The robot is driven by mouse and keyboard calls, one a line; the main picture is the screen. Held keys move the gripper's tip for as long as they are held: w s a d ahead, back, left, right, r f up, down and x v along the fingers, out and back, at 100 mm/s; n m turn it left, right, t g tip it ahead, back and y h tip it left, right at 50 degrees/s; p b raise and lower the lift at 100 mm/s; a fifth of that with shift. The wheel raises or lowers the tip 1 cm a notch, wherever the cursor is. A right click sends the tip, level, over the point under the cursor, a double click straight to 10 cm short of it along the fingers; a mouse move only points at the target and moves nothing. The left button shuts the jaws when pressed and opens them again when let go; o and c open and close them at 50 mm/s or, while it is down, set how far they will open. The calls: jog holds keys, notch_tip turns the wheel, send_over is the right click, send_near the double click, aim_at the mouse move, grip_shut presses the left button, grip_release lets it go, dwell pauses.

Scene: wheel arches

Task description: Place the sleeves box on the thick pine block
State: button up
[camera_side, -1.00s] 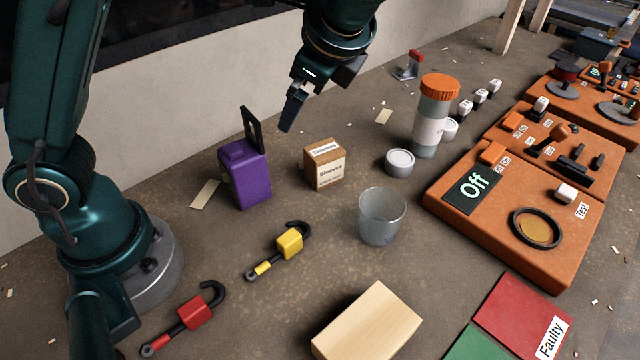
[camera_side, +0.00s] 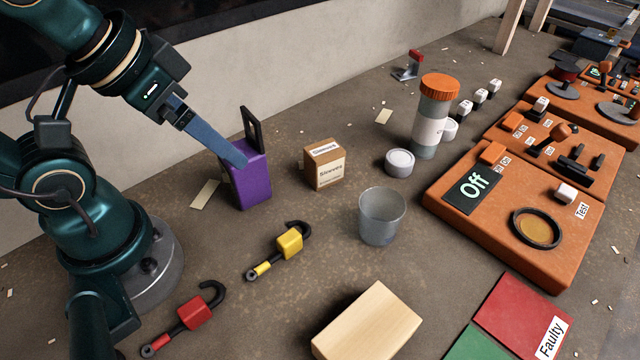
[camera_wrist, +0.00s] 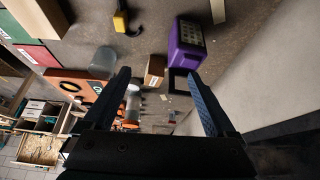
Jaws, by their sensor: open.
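The sleeves box (camera_side: 325,166), a small brown carton with white labels, stands upright on the table between the purple box and the clear cup. It also shows in the wrist view (camera_wrist: 154,71). The thick pine block (camera_side: 367,325) lies at the front of the table in the side view, its top bare. My gripper (camera_side: 240,160) is in the air at the upper left, by the purple box in the picture, left of the sleeves box. In the wrist view my gripper (camera_wrist: 160,80) is open, with nothing held between its fingers.
A purple padlock-shaped box (camera_side: 247,178) stands left of the sleeves box. A clear cup (camera_side: 382,217) stands between carton and block.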

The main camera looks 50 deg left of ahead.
dwell(0.4)
jog(key=w+r+m, duration=0.1)
jog(key=w+r, duration=0.3)
jog(key=w, duration=0.1)
jog(key=m+g, duration=0.1)
jog(key=g, duration=0.3)
send_over(324, 149)
jog(key=f, duration=0.6)
jog(key=shift+s+a+f, duration=0.1)
jog(key=shift+s+f, duration=0.25)
jog(key=shift+s, duration=0.05)
jog(key=shift+g, duration=0.8)
jog(key=f, duration=0.7)
jog(key=shift+w+f, duration=0.25)
jog(key=shift+w, duration=0.15)
jog(key=shift+f, duration=2.5)
grip_shut()
